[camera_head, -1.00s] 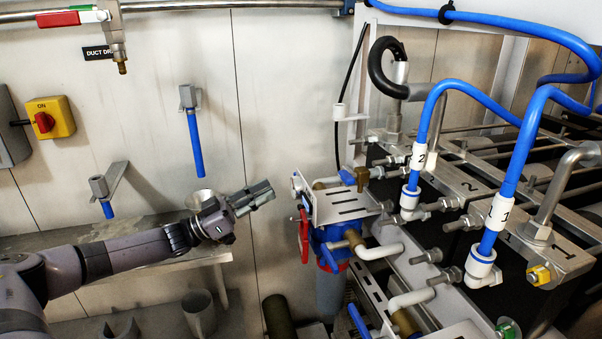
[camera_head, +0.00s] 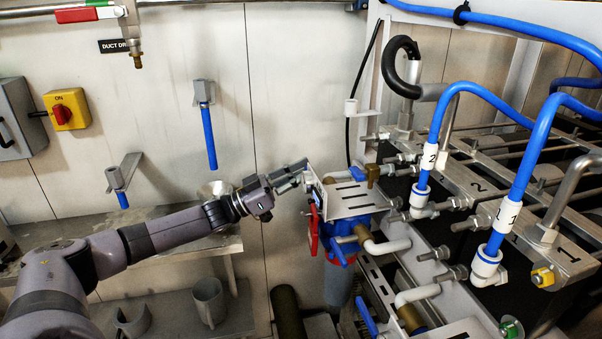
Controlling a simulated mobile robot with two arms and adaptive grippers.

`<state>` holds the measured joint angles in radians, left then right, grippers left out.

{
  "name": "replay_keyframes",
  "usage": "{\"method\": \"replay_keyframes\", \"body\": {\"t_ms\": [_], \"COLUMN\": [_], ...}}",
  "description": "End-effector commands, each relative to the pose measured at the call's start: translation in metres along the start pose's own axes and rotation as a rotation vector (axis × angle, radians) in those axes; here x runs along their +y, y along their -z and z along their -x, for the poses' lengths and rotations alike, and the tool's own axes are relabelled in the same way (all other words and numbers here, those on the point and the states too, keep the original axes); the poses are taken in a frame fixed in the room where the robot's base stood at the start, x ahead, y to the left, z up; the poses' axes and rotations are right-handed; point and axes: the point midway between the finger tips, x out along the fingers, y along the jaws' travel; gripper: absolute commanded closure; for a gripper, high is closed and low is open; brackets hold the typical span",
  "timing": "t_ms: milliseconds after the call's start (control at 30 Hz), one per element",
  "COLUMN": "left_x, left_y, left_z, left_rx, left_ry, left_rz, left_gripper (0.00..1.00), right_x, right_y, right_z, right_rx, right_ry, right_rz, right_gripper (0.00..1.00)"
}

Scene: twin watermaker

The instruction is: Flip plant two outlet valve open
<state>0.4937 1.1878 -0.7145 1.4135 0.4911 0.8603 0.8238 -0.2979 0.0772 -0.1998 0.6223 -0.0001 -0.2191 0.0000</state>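My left gripper (camera_head: 294,174) reaches in from the left, its fingertips close to the left edge of the slotted metal valve bracket (camera_head: 348,198). I cannot tell whether it touches, or how far apart its fingers are; nothing shows in it. A small blue handle (camera_head: 363,178) sits beside a brass fitting at the bracket's back edge. A red handle (camera_head: 313,232) hangs at the bracket's left side, with a blue lever (camera_head: 340,252) below the bracket. Another blue lever (camera_head: 367,317) is lower down. No label shows which one is plant two's outlet valve. My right gripper is not in view.
A shelf (camera_head: 165,255) with a funnel and cup holders is under my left arm. A yellow switch box (camera_head: 68,109) is on the wall.

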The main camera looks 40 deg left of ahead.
Motion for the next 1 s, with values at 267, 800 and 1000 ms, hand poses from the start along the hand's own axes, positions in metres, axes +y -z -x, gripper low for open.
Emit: {"method": "replay_keyframes", "body": {"t_ms": [267,800,1000], "left_x": [0.000,-0.003,-0.008], "left_y": [0.000,0.002,0.003], "left_z": [0.000,-0.001,-0.001], "left_rx": [0.000,0.000,0.000], "left_ry": [0.000,0.021,0.069], "left_rz": [-0.001,0.051,0.166], "left_gripper": [1.00,1.00,1.00], "right_x": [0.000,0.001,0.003], "right_y": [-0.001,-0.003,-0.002], "right_z": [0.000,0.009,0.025], "right_rx": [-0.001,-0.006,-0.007], "right_ry": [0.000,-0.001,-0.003], "right_rz": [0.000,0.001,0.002], "right_gripper": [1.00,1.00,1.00]}}
